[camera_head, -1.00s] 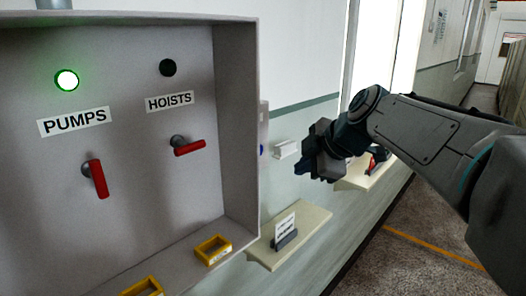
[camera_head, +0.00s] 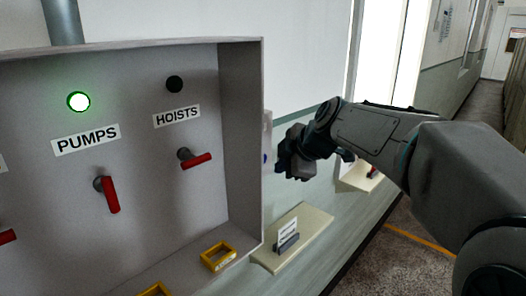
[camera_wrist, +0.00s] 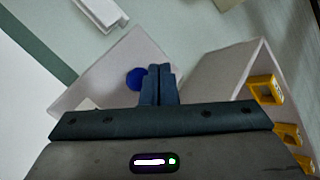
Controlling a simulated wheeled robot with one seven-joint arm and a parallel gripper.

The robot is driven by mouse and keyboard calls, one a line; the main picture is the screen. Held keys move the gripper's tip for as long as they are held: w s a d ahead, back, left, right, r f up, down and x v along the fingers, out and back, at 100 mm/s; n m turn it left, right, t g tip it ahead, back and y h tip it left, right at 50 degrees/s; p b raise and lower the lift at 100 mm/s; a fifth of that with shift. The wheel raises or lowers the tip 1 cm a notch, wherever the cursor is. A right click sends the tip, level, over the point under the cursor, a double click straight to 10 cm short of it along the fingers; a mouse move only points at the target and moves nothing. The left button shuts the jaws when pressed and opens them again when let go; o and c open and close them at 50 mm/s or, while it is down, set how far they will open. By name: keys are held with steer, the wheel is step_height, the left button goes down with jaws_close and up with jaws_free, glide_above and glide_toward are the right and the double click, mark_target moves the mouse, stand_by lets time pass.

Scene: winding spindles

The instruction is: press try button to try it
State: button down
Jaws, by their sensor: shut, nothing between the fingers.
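The blue button (camera_wrist: 136,78) sits on a pale square plate (camera_wrist: 100,84) on the wall, and its right part is near my fingertips in the wrist view. I cannot read a label on it. In the head view the plate (camera_head: 268,128) shows only as a narrow strip past the cabinet's right edge. My gripper (camera_head: 283,160) is shut and empty, just right of this plate. In the wrist view its fingertips (camera_wrist: 160,70) are together beside the button, and I cannot tell whether they touch it.
The open grey cabinet (camera_head: 228,130) stands left of my gripper, with red PUMPS (camera_head: 111,195) and HOISTS (camera_head: 197,160) levers. The PUMPS lamp (camera_head: 78,101) glows green; the HOISTS lamp (camera_head: 175,84) is dark. A shelf (camera_head: 312,228) with a small card holder (camera_head: 287,240) juts out below.

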steer(key=shift+w+a, duration=0.75)
steer(key=shift+a, duration=0.2)
steer(key=shift+w+a, duration=0.1)
stand_by(1.4)
steer(key=shift+w+a, duration=0.15)
steer(key=shift+a, duration=0.1)
steer(key=shift+w+a+b, duration=0.3)
steer(key=shift+a, duration=0.1)
stand_by(0.7)
steer(key=shift+d, duration=0.1)
steer(key=shift+s+d+b, duration=0.55)
steer(key=shift+d+b, duration=0.05)
steer(key=shift+b, duration=0.25)
